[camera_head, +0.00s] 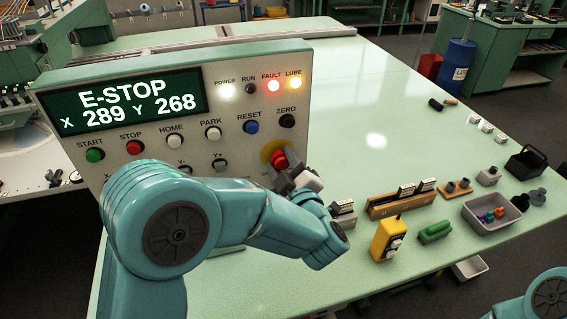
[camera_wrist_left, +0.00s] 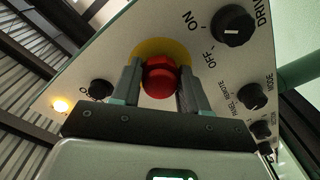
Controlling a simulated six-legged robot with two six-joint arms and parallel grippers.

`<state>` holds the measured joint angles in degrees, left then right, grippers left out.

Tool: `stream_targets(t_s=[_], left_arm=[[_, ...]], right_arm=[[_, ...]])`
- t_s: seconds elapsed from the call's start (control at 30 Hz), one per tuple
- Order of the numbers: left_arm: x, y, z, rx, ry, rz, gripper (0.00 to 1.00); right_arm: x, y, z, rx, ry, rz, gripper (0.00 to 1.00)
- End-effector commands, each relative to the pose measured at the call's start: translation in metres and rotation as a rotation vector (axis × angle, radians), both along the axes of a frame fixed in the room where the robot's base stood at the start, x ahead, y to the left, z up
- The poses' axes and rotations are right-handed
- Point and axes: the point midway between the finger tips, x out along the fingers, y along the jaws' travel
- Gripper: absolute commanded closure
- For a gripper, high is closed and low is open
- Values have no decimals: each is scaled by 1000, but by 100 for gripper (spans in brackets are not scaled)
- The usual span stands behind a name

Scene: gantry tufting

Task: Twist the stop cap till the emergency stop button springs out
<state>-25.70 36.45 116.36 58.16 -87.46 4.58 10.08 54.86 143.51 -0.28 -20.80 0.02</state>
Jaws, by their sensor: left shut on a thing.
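The red emergency stop cap (camera_head: 280,160) sits on a yellow disc at the lower right of the control panel (camera_head: 180,100). In the left wrist view the red cap (camera_wrist_left: 160,78) is between the two fingers, in front of the yellow ring (camera_wrist_left: 172,48). My left gripper (camera_head: 286,168) is shut on the cap; it also shows in the left wrist view (camera_wrist_left: 160,88). The panel display (camera_head: 122,100) reads E-STOP, X 289 Y 268. My right gripper is out of view.
On the pale green table (camera_head: 400,110) right of the panel are a yellow pendant (camera_head: 388,240), a green item (camera_head: 436,232), a wooden rack (camera_head: 385,207) and a grey tray (camera_head: 497,222) with small coloured parts. The table's middle is clear. Other panel knobs and buttons sit close around the cap.

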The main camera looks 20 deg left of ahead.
Motion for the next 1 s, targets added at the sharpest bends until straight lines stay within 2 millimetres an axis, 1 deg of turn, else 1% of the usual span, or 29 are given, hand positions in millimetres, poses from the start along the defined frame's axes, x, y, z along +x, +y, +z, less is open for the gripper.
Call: stream_targets(t_s=[0.27,0.7,1.0], left_arm=[[-1,1,0,98,63,3,86],[-1,1,2,389,259,6,86],[-1,2,2,534,356,5,86]], right_arm=[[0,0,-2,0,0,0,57],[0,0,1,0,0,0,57],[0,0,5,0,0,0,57]])
